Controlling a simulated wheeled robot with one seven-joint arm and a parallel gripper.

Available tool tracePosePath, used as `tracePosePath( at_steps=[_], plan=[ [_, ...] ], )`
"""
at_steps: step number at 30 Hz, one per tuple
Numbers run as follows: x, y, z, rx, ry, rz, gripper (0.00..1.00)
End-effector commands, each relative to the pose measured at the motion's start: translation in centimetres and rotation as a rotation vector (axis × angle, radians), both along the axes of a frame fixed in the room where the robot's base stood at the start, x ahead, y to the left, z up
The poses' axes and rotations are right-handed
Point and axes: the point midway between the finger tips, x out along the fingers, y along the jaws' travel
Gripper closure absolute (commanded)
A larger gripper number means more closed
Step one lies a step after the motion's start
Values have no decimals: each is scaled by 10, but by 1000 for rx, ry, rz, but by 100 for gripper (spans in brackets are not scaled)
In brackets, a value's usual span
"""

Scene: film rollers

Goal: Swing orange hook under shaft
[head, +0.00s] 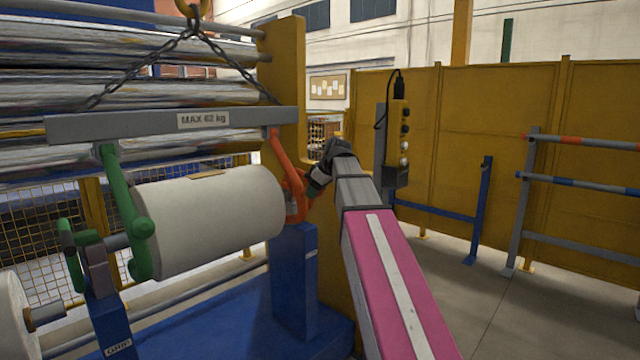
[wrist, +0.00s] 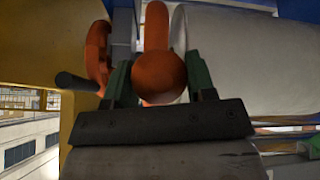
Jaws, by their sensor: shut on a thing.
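The orange hook (head: 284,165) hangs from the right end of the grey lifting beam (head: 150,124), beside the right end of the white film roll (head: 210,215). My gripper (head: 312,181) is at the hook's right side. In the wrist view my gripper (wrist: 160,82) is shut on the hook's round orange end (wrist: 158,76), which sits between the two green fingers. The green hook (head: 122,205) hangs at the beam's left end, by the roll's left end. The shaft at the roll's right end is hidden, so I cannot tell whether the orange hook is under it.
A blue stand (head: 295,275) rises below the roll's right end. A yellow post (head: 285,80) stands behind the hook. A chain (head: 145,68) holds the beam. A yellow control pendant (head: 397,140) hangs to the right. Floor at right is open before the rails.

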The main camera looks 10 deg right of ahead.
Motion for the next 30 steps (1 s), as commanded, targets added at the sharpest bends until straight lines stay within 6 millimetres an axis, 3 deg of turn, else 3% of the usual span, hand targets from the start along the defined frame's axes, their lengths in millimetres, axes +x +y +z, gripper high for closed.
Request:
tracePosePath(
  at_steps=[6, 15, 30],
  plan=[
    [21, 16, -35, 82, -108, 0, 92],
    [49, 35, -63, 129, -177, 0, 92],
    [61, 44, -74, 128, -176, 1, 92]
  ],
)
